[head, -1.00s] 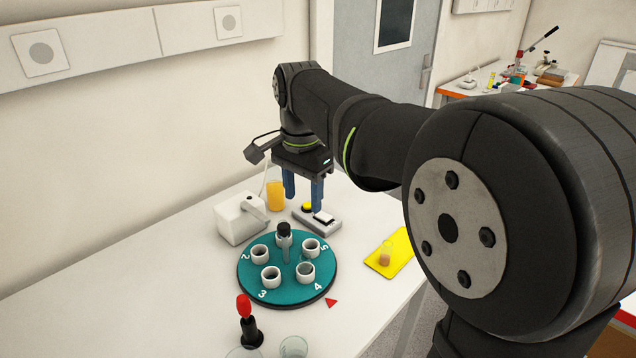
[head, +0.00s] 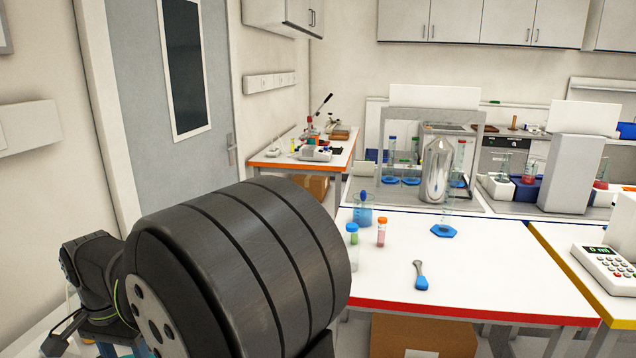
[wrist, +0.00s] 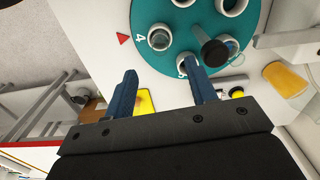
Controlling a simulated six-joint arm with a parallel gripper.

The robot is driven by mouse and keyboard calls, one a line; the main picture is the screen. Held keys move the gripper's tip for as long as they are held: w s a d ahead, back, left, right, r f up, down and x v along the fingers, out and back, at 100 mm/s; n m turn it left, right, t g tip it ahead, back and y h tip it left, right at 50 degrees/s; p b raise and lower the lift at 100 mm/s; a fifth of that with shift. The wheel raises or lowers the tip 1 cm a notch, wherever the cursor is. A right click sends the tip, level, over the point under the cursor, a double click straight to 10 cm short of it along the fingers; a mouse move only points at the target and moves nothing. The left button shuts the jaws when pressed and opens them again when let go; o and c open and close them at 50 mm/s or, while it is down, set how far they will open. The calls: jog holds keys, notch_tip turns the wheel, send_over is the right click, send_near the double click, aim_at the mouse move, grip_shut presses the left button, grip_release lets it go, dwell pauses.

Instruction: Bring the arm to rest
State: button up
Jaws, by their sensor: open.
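My gripper (wrist: 163,72) is open and empty in the wrist view, with two blue fingers apart. It is over the white bench, beside the teal turntable (wrist: 181,24) with its white cups. The right finger overlaps the turntable's edge and partly hides one cup. In the head view my arm fills the lower left and the gripper is mostly cut off at the bottom edge.
In the wrist view, a black knob (wrist: 214,53) stands on the turntable, a yellow mat (wrist: 146,102) shows between the fingers, and an orange juice beaker (wrist: 285,83) is at right. A red-edged white table (head: 475,275) carries vials and a blue-ended tool (head: 420,277).

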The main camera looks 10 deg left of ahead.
notch_tip(320, 180, down, 8)
jog(key=shift+f, duration=0.15)
dwell(0.6)
jog(key=w+d+r+m+t+y, duration=0.1)
jog(key=w+d+r, duration=0.1)
jog(key=w+d, duration=0.55)
jog(key=w+d+r+m, duration=0.1)
jog(key=w+d+r, duration=0.3)
jog(key=d, duration=0.7)
jog(key=w+d+r+t+y, duration=0.1)
jog(key=w+d, duration=0.6)
jog(key=d, duration=0.2)
jog(key=s+d+r+m+t+h, duration=0.1)
jog(key=d+r+m+t+h, duration=0.2)
jog(key=d, duration=1.7)
jog(key=s+d+r, duration=0.2)
jog(key=s+d, duration=0.2)
jog(key=d, duration=0.4)
jog(key=s+a+f, duration=0.3)
jog(key=s+f, duration=0.1)
jog(key=s, duration=0.5)
jog(key=s+a+f+h, duration=0.1)
jog(key=s+a+f, duration=0.2)
jog(key=s, duration=0.6)
notch_tip(320, 180, down, 2)
jog(key=shift+m, duration=0.4)
